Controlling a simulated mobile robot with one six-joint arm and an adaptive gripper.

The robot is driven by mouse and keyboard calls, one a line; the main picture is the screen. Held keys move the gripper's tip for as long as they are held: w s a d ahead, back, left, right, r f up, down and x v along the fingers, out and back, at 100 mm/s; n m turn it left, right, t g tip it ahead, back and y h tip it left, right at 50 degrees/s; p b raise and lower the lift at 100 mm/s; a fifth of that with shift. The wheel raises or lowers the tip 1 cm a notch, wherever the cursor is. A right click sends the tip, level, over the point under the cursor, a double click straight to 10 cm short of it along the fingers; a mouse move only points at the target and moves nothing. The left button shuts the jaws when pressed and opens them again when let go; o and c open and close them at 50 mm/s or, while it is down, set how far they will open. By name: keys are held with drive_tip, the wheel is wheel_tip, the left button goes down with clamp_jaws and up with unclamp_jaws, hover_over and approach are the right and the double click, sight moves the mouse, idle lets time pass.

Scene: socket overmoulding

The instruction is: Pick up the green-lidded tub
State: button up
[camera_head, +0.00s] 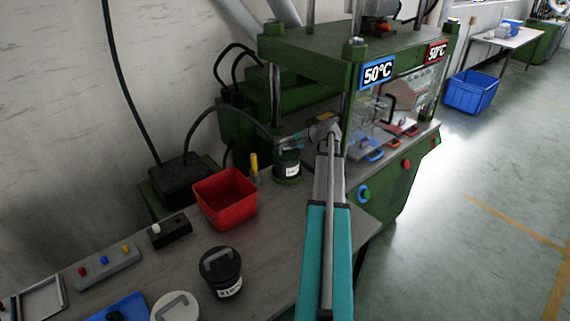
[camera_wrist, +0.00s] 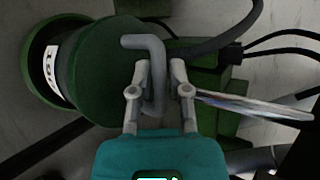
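The green-lidded tub (camera_head: 287,167) stands at the far end of the bench, beside the green press; it has a dark body, a white label and a grey handle. In the wrist view its dark green lid (camera_wrist: 105,75) fills the left half, with the bent grey handle (camera_wrist: 156,75) on top. My gripper (camera_head: 290,142) reaches over the tub from the right. In the wrist view, my gripper's fingers (camera_wrist: 160,68) straddle the handle, partly closed, with a small gap seen on the right side. The tub's underside is hidden.
A red bin (camera_head: 225,197) and a yellow-topped item (camera_head: 254,168) stand left of the tub. A black-lidded tub (camera_head: 221,273) and a white-lidded tub (camera_head: 175,307) are nearer. The press (camera_head: 330,50) crowds the right and back. Black cables hang behind the tub.

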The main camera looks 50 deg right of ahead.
clamp_jaws()
drive_tip(key=shift+r, duration=0.15)
wheel_tip(320, 180, up, 28)
drive_tip(key=p, duration=2.8)
drive_tip(key=shift+f, duration=0.2)
drive_tip(key=shift+f, duration=0.15)
